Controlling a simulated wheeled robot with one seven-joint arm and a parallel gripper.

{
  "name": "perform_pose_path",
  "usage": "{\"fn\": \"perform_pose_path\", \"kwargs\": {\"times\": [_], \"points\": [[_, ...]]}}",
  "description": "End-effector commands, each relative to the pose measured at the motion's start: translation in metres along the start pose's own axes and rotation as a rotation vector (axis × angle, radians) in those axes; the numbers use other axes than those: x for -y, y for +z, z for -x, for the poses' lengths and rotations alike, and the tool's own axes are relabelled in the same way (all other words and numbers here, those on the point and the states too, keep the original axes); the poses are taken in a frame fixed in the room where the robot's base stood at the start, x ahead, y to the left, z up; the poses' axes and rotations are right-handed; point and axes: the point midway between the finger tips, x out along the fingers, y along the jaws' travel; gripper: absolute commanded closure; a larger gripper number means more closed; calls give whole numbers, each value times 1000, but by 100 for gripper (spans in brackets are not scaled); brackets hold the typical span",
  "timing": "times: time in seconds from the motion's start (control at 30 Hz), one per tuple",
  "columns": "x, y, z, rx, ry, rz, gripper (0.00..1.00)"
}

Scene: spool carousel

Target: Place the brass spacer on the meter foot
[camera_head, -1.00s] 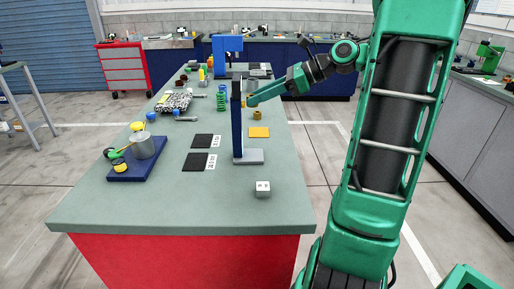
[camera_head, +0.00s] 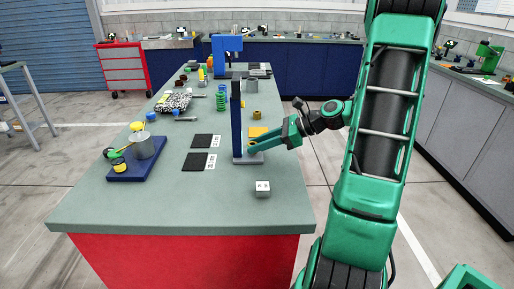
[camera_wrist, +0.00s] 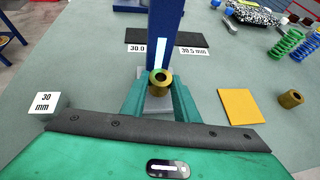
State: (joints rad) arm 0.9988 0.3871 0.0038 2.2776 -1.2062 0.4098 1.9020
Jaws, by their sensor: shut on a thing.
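The meter is a tall blue column (camera_head: 236,120) on a flat grey foot (camera_head: 250,158). In the wrist view the column (camera_wrist: 164,40) rises straight ahead with a pale strip on its face. My gripper (camera_head: 252,147) is low at the column's right side, over the foot. In the wrist view my gripper (camera_wrist: 160,97) is shut on a brass spacer (camera_wrist: 159,82), a short ring with a hole facing up. The spacer is upright in front of the column, with part of the grey foot seen below it. Whether it touches the foot I cannot tell.
A white 30 mm block (camera_head: 262,189) stands near the table's front. A yellow pad (camera_wrist: 241,106) and another brass piece (camera_wrist: 290,98) lie to the right in the wrist view. Black labelled pads (camera_head: 197,162) lie left of the meter. A blue stand (camera_head: 136,166) is farther left.

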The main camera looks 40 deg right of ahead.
Motion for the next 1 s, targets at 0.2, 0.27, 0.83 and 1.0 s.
{"fn": "perform_pose_path", "kwargs": {"times": [0.2,0.27,0.83,1.0], "points": [[0,-9,-6,1,0,1,99],[0,-9,-6,1,0,2,99],[0,-11,-6,0,0,1,54],[0,-9,1,0,-3,1,54]]}}
